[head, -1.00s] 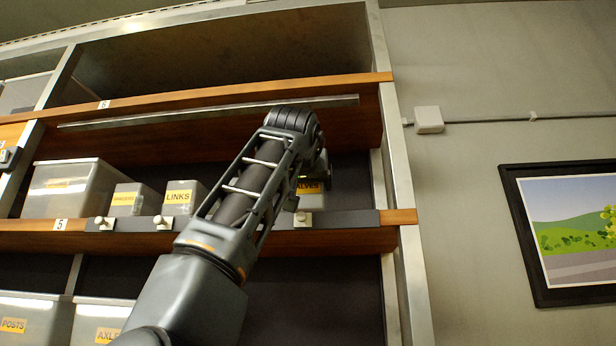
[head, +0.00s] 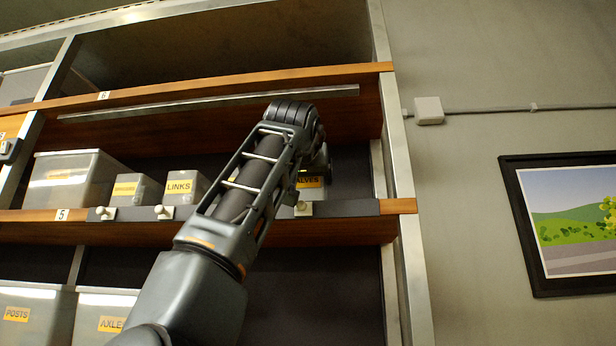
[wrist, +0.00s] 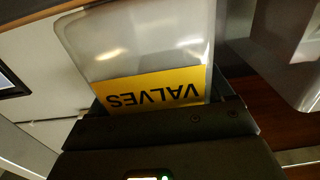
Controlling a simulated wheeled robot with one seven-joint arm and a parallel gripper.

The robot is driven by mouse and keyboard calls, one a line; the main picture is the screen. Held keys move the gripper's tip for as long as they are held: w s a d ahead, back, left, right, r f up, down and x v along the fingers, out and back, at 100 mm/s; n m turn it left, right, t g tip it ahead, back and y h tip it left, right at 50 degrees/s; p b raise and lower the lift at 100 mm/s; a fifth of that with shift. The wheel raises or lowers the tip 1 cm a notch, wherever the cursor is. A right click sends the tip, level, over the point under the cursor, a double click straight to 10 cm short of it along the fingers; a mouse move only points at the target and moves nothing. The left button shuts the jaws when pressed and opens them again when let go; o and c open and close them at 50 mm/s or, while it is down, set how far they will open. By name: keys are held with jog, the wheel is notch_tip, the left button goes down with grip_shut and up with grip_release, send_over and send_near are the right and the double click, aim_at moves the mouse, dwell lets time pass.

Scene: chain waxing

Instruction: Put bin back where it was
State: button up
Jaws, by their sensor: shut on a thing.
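The grey translucent bin with a yellow VALVES label (wrist: 140,45) fills the top middle of the wrist view, its label upside down there. My gripper (wrist: 170,112) is shut on it at the labelled front. In the head view, part of the bin (head: 312,195) shows at the right end of the middle shelf (head: 350,232), just above the shelf's front strip. My arm covers its left side and my gripper (head: 318,168) is partly hidden behind the wrist. I cannot tell whether the bin's base touches the shelf.
A LINKS bin (head: 183,187), a smaller bin (head: 135,190) and a large bin (head: 72,180) stand left on the same shelf. A metal upright (head: 398,170) bounds the right end. A metal bar (head: 210,104) runs above. In the wrist view another translucent bin (wrist: 290,45) is close at right.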

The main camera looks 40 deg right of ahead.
jog(key=shift+f, duration=0.1)
jog(key=o, duration=1)
jog(key=shift+c, duration=0.2)
jog(key=shift+b+v, duration=1.25)
jog(key=shift+v, duration=2.7)
